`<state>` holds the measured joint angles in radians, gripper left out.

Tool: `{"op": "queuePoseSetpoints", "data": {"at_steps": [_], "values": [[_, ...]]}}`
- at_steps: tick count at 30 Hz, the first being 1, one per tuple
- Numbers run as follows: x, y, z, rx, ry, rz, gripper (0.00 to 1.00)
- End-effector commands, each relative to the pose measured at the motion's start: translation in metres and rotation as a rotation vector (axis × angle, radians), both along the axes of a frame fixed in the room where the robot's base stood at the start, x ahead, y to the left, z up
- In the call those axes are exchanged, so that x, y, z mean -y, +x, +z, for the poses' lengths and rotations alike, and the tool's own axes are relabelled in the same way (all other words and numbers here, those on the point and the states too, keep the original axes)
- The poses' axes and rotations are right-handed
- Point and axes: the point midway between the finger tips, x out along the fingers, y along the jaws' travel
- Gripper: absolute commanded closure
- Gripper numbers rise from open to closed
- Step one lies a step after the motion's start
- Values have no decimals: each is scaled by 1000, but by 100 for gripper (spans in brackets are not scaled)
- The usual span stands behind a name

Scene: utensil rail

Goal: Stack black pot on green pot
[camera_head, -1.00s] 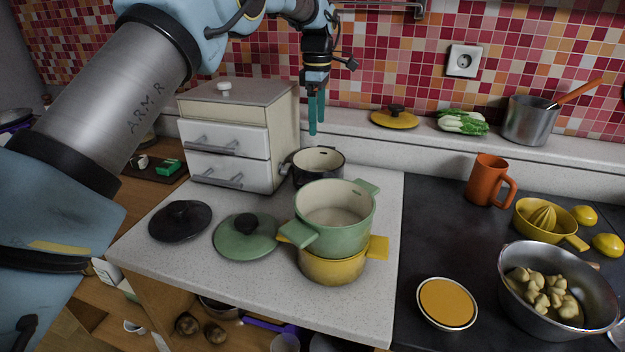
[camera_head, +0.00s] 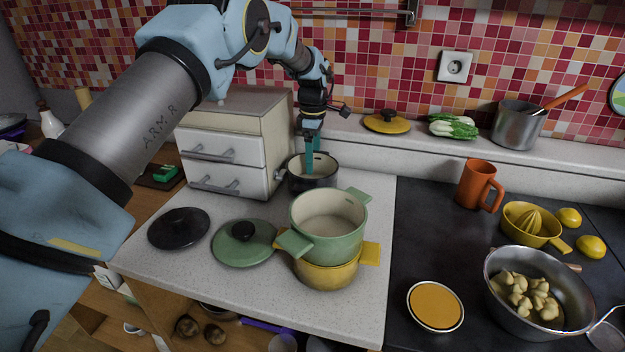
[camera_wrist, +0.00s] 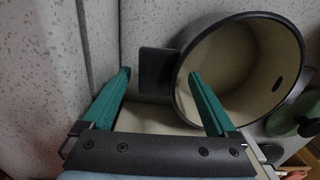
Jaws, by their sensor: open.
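The black pot (camera_head: 318,182), cream inside, stands upright on the light speckled counter behind the green pot (camera_head: 327,236). It also shows in the wrist view (camera_wrist: 184,88), with its dark handle (camera_wrist: 157,70) toward my fingers. The green pot sits on top of a yellow pot (camera_head: 326,277). My gripper (camera_head: 312,156) is open with teal fingers pointing down at the black pot. In the wrist view my gripper (camera_wrist: 158,88) has one finger at the pot's rim or opening and the other outside, beyond the handle. I cannot tell whether they touch the pot.
A white drawer cabinet (camera_head: 222,160) stands close left of the black pot. A black lid (camera_head: 179,229) and a green lid (camera_head: 244,243) lie on the counter at left. An orange mug (camera_head: 478,186) and steel bowl (camera_head: 538,297) stand on the dark counter at right.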

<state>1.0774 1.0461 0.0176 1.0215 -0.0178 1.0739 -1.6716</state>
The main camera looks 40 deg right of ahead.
Motion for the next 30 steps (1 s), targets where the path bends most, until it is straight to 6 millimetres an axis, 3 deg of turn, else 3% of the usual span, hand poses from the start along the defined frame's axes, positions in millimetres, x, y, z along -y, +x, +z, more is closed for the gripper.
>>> {"op": "queuePoseSetpoints", "data": {"at_steps": [2,26,30], "values": [[0,0,0,0,0,0,9],[0,0,0,0,0,0,99],[0,0,0,0,0,0,100]]}}
